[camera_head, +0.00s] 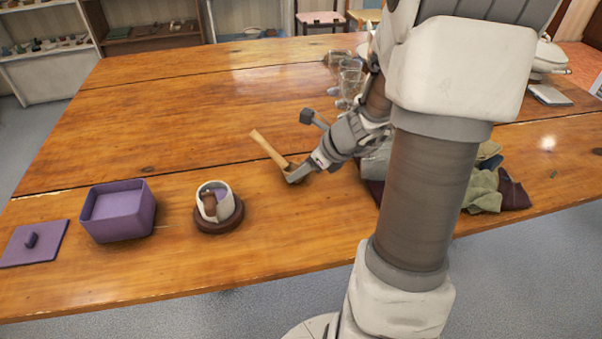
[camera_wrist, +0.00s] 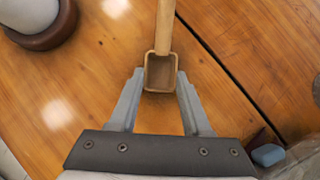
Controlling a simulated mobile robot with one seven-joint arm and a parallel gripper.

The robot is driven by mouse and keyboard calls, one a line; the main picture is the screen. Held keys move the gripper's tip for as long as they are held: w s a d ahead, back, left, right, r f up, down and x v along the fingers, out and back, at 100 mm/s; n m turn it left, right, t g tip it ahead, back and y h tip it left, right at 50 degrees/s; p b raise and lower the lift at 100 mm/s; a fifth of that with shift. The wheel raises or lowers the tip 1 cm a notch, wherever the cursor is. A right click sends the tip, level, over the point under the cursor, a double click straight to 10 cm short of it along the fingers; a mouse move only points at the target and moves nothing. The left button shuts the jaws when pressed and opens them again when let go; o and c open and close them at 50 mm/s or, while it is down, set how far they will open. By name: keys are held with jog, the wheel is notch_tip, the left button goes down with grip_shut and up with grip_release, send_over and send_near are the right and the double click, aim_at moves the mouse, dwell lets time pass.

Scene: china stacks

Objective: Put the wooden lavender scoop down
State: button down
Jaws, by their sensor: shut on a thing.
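The wooden scoop (camera_head: 267,147) is tan, with a straight handle pointing up and left in the head view. My gripper (camera_head: 293,176) is shut on its bowl end, over the table right of the white cup. In the wrist view the square, hollow scoop bowl (camera_wrist: 160,84) sits between the fingertips of my gripper (camera_wrist: 161,76), and its handle runs out of the top of the picture. I cannot tell whether the scoop touches the wooden table (camera_head: 180,120). No lavender shows in the bowl.
A purple open box (camera_head: 122,222) stands at the left, its lid (camera_head: 50,246) flat beside it. A white cup (camera_head: 227,207) stands on a round brown base (camera_head: 220,226). Clear glasses (camera_head: 349,78) stand farther back. Crumpled cloths (camera_head: 483,188) lie right of my arm. The table's left middle is clear.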

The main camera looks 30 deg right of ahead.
jog(key=shift+f, duration=0.2)
jog(key=shift+c, duration=1.8)
grip_release()
jog(key=shift+r, duration=0.1)
jog(key=shift+r, duration=0.15)
jog(key=shift+d+r, duration=0.1)
jog(key=shift+r, duration=0.2)
jog(key=p+v, duration=0.5)
jog(key=v, duration=0.6)
jog(key=shift+s, duration=0.35)
jog(key=shift+d+r, duration=0.1)
